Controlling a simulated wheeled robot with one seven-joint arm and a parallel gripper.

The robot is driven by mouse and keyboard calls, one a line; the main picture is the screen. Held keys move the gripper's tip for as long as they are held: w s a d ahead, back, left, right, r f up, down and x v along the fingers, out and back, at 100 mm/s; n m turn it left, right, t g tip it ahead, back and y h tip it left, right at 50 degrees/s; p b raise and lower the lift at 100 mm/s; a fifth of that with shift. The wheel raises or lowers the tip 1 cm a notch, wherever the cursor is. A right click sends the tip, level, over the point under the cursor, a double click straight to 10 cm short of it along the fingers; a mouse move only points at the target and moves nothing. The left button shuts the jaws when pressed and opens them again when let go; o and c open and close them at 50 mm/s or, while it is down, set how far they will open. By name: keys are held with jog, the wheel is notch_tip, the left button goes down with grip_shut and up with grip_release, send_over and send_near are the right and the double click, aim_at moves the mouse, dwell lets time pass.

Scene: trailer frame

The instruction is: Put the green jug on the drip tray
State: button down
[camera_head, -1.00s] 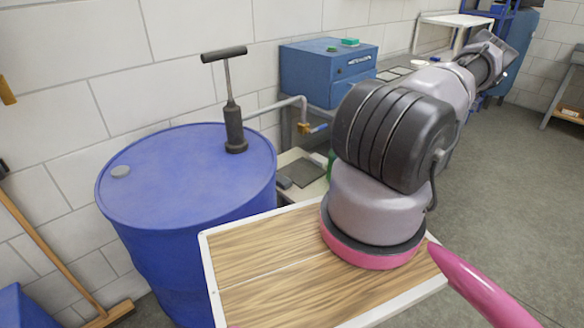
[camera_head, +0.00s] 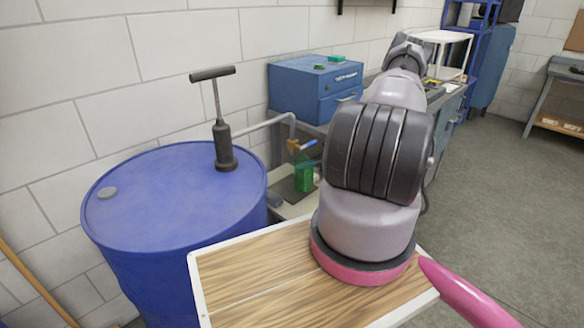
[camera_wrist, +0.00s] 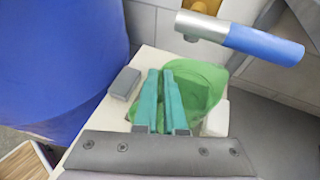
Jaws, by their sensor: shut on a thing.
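The green jug (camera_head: 304,178) is at the dark drip tray (camera_head: 281,188), under the tap beside the blue drum. My arm hides part of both. In the wrist view my gripper (camera_wrist: 162,92) has its two teal fingers close together, shut on the green jug (camera_wrist: 208,82), whose round green body spreads behind and to the right of the fingers. The jug is over or at the tray's right part in the head view. I cannot tell whether its base touches the tray.
A small grey block (camera_wrist: 125,82) lies left of the fingers. The blue drum (camera_head: 165,205) with a hand pump (camera_head: 222,140) stands left. A blue cabinet (camera_head: 305,92) is behind.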

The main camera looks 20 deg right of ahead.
jog(key=shift+w+a, duration=0.7)
jog(key=shift+w, duration=0.15)
jog(key=x, duration=0.3)
jog(key=shift+w+a+f, duration=0.1)
jog(key=shift+w+a, duration=0.05)
jog(key=shift+w, duration=0.05)
jog(key=shift+f, duration=0.15)
jog(key=c, duration=1)
grip_release()
